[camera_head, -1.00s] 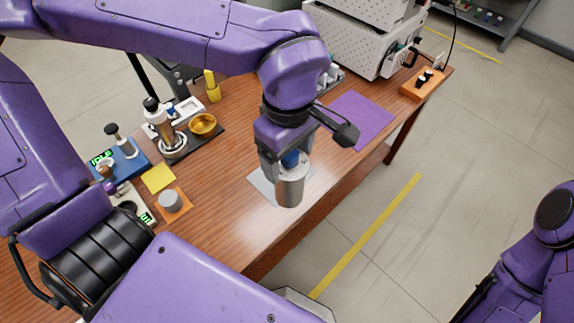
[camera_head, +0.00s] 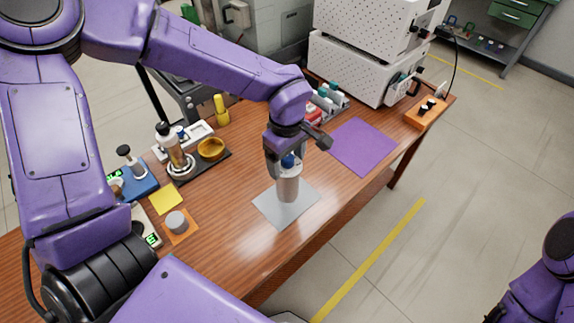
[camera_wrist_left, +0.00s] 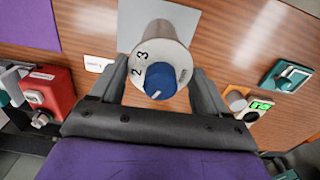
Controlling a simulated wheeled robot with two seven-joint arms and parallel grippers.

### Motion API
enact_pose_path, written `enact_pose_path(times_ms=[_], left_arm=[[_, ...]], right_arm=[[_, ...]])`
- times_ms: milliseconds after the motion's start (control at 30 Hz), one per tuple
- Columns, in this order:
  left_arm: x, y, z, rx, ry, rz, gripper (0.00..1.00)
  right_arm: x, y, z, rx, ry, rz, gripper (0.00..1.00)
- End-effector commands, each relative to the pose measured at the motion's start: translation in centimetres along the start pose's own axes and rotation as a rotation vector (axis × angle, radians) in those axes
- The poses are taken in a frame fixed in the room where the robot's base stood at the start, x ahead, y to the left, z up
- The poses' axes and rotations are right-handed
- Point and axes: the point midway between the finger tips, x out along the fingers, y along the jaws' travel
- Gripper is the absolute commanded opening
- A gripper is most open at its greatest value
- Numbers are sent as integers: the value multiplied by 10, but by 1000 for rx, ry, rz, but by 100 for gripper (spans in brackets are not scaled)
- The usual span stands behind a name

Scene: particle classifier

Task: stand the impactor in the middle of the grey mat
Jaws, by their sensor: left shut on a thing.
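The impactor (camera_head: 288,187) is a silver cylinder with a blue knob on top; it looks upright. My left gripper (camera_head: 287,160) is shut on its upper part from above. Its base appears over the middle of the grey mat (camera_head: 268,207); I cannot tell whether it touches. In the left wrist view the impactor (camera_wrist_left: 146,55) shows number marks around the blue knob, between the fingers of my left gripper (camera_wrist_left: 160,85). The grey mat (camera_wrist_left: 186,18) shows behind it. My right arm is at the lower right edge of the head view, its gripper out of sight.
A purple mat (camera_head: 362,146) lies to the right, with white perforated boxes (camera_head: 350,65) behind. Left of the grey mat are an orange mat (camera_head: 190,229) with a grey cylinder (camera_head: 176,221), a yellow mat (camera_head: 165,199) and a dark tray (camera_head: 215,168). The table's front edge is close.

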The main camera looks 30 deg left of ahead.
Motion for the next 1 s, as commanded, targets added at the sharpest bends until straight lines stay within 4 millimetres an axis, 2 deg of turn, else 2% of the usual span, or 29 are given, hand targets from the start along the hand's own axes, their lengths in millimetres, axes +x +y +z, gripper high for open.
enact_pose_path(times_ms=[167, 233, 400, 767, 800, 867, 1000], left_arm=[[10, 6, -7, 0, 1, 0, 0], [19, 10, -12, -1, 2, -1, 0], [44, 10, -11, 2, 2, 0, 0], [50, 10, -11, 1, -1, 2, 0], [51, 9, -11, 1, -1, 0, 79], [50, 9, -11, 1, -1, 1, 98], [50, 9, -11, 1, 0, 0, 100]], right_arm=[[-2, 0, -1, 0, 0, 0, 43], [-3, 0, -1, 0, 0, 0, 43], [-7, 1, -3, 0, 0, 0, 43], [-6, 0, -2, 0, 0, 0, 43], [-6, 0, -2, 0, 0, 0, 43], [-6, 0, -2, 0, 0, 0, 43], [-6, 0, -2, 0, 0, 0, 43]])
